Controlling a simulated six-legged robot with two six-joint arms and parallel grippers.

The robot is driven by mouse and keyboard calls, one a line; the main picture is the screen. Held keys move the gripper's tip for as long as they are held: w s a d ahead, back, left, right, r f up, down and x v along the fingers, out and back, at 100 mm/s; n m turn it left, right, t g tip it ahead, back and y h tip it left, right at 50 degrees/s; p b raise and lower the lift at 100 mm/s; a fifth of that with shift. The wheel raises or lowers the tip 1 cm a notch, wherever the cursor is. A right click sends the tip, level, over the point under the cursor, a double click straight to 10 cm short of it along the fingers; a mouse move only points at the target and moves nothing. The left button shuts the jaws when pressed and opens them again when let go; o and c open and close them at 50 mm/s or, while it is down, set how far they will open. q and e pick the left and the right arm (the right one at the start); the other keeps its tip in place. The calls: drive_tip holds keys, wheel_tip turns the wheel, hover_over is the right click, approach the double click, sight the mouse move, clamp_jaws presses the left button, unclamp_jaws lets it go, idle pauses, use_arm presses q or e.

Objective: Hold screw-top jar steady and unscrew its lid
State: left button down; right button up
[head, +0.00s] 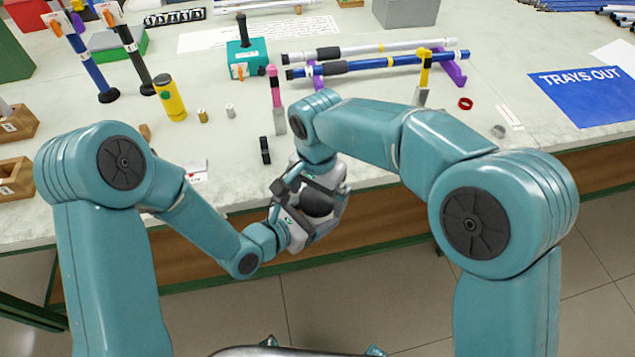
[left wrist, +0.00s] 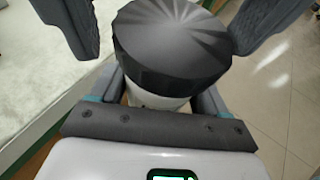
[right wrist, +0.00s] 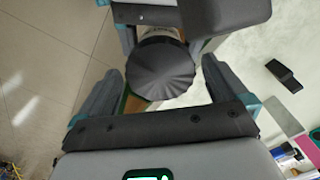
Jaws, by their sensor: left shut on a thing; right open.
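The screw-top jar has a white body (left wrist: 155,101) and a wide black ribbed lid (left wrist: 172,48). The lid also shows in the head view (head: 316,203) and in the right wrist view (right wrist: 160,70). The jar is held in the air just off the table's front edge. My left gripper (head: 297,216) is shut on the jar's body below the lid. My right gripper (right wrist: 160,76) is open, with one finger on each side of the lid and a gap to it on both sides. Much of the body is hidden by the lid and fingers.
The pale tabletop (head: 365,140) lies behind my grippers. A small black block (head: 265,150) and a pink-topped upright tool (head: 276,95) stand near its front edge. A yellow cylinder (head: 170,97) stands to the left. Rods (head: 380,63) lie on purple rests behind.

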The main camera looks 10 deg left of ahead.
drive_tip(key=shift+c, duration=0.3)
drive_tip(key=c, duration=1)
drive_tip(key=shift+n, duration=1.7)
